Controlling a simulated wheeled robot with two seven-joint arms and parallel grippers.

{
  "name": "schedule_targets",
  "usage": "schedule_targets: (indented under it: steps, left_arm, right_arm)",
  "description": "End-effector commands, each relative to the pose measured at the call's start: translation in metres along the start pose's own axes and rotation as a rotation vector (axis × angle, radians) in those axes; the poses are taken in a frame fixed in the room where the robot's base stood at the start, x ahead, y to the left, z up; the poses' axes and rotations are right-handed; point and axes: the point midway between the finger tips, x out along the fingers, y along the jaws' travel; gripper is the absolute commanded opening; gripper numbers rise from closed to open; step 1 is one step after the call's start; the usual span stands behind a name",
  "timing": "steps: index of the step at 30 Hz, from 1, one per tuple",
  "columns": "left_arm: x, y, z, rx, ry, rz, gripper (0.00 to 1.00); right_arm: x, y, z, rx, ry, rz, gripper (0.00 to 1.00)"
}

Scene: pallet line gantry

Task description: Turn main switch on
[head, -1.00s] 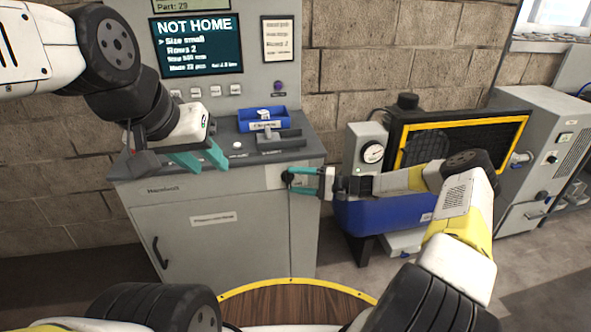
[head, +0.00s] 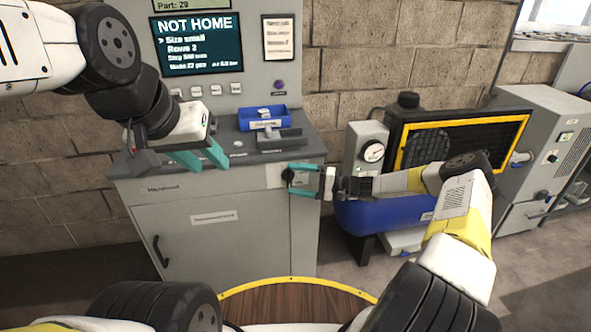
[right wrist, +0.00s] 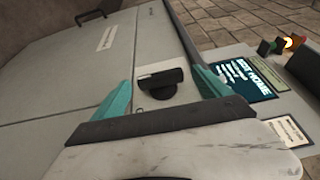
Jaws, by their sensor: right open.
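The main switch is a black rotary knob (head: 288,175) on a pale plate at the upper right of the grey cabinet's front (head: 225,235). In the right wrist view the knob (right wrist: 162,80) shows as a black bar handle lying nearly level in the picture. My right gripper (head: 293,180) is open, with one teal finger above the knob and one below it in the head view. In the right wrist view a gap shows on both sides of the knob. My left gripper (head: 210,163) is open and empty over the cabinet's front edge.
A screen (head: 197,44) above the cabinet reads "NOT HOME". A blue tray (head: 263,124) sits on the cabinet top. To the right stand a gauge box (head: 372,150), a blue tank (head: 385,220) and a yellow-framed black unit (head: 462,135).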

Motion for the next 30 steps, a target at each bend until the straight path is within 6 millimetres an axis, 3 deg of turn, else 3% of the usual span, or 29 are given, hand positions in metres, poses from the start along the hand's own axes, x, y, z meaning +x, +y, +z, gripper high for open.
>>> schedule_targets:
  steps: [16, 30]
  left_arm:
    - [0.000, 0.000, 0.000, 0.000, 0.000, 0.000, 0.36]
    - [0.000, 0.000, 0.000, 0.000, 0.000, 0.000, 0.36]
  right_arm:
    - [-0.072, 0.000, 0.000, 0.000, 0.000, 0.001, 0.87]
    - [-0.075, -0.004, 0.003, -0.004, -0.016, 0.017, 0.87]
